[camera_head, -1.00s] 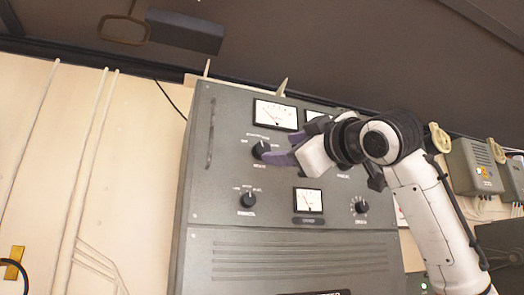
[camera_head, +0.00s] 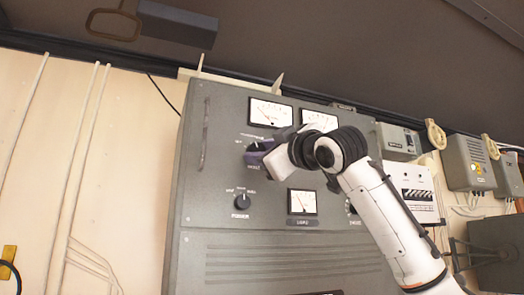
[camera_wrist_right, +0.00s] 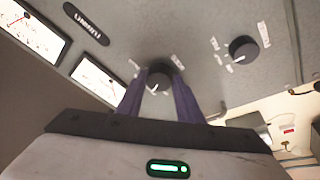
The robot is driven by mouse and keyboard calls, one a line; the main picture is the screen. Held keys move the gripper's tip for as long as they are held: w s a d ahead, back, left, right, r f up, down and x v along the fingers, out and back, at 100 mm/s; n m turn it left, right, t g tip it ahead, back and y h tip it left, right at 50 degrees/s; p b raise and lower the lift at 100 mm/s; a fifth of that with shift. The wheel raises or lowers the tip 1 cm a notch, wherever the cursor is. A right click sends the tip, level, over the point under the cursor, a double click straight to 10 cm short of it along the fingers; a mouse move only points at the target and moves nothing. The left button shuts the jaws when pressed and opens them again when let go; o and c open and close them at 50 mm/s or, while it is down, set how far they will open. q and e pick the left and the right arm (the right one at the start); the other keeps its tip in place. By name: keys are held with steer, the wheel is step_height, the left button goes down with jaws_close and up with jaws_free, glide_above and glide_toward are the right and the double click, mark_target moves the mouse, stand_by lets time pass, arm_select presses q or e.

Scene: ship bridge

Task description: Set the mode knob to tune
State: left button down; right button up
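The mode knob (camera_head: 252,147) is a dark round knob on the upper left of the grey cabinet front (camera_head: 215,215). Small labels surround it, too small to read, so its setting is unclear. My right gripper (camera_head: 260,152) is at this knob and partly covers it. In the right wrist view the knob (camera_wrist_right: 160,72) sits between the two purple fingertips (camera_wrist_right: 159,82), which stand close on either side with no clear gap. A white mark shows at the knob's lower edge. My left gripper is not in view.
The power knob (camera_head: 241,202) lies below the mode knob, and a small meter (camera_head: 302,202) is to its right. Two larger meters (camera_head: 270,112) are above. Another knob (camera_head: 350,206) is partly hidden by my right arm. Grey boxes (camera_head: 468,162) hang on the wall at right.

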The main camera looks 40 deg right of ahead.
steer(key=c, duration=0.3)
steer(key=shift+a+m+g+h+b, duration=0.15)
steer(key=shift+m+h+b, duration=0.8)
steer(key=shift+m, duration=1.7)
steer(key=shift+a+m+g+h+b, duration=0.15)
steer(key=shift+m+h+b, duration=0.25)
steer(key=shift+m+h, duration=1.6)
steer(key=shift+m+y, duration=0.45)
steer(key=shift+m, duration=0.4)
steer(key=o, duration=1.1)
steer(key=shift+c, duration=0.2)
